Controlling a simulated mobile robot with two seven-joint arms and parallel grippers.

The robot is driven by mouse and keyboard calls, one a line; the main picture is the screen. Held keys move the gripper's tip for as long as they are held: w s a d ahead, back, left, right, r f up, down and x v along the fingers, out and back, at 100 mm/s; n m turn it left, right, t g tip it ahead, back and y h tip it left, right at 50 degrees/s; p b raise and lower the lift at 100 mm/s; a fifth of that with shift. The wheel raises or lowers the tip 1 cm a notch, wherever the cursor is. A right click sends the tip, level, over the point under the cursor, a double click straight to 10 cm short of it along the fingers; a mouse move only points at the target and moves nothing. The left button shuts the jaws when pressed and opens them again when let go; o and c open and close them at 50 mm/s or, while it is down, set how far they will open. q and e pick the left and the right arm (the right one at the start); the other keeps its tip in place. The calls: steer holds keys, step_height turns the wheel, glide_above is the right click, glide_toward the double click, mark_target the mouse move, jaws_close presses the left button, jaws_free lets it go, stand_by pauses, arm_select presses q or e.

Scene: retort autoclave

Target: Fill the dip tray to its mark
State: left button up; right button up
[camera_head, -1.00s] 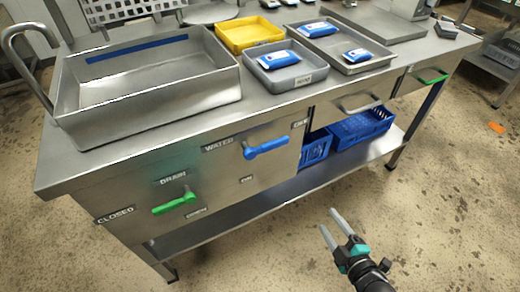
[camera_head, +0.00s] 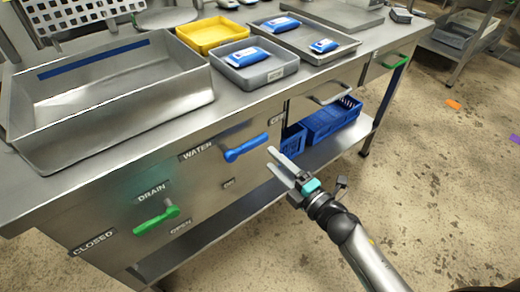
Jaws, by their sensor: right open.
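The dip tray (camera_head: 110,118) is a large steel basin at the left of the bench. A blue band (camera_head: 95,58) runs along its inside back wall, and I see no clear water surface in it. The blue water lever (camera_head: 246,147) is on the front panel, lying nearly level with a slight tilt, with its OFF label up to the right and ON below. The green drain lever (camera_head: 155,221) is lower left, its grip toward the CLOSED label. My right gripper (camera_head: 270,158) is open and empty, its fingertips just below and right of the water lever, apart from it.
A yellow tray (camera_head: 212,35), a grey tray (camera_head: 262,76) with a blue-white pack and a steel tray (camera_head: 318,53) with two packs stand on the bench. Blue crates (camera_head: 330,120) sit on the lower shelf. The floor in front is clear.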

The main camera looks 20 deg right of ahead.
mark_target(256, 145)
arm_select(q)
steer(key=shift+w+d+r+b, duration=0.25)
steer(key=shift+r, duration=0.3)
steer(key=shift+w+d+r+b, duration=0.2)
steer(key=shift+w+r+b, duration=0.05)
steer(key=shift+r, duration=0.25)
arm_select(e)
steer(key=x, duration=0.6)
steer(key=shift+w+a, duration=0.1)
steer(key=shift+w, duration=0.1)
jaws_close()
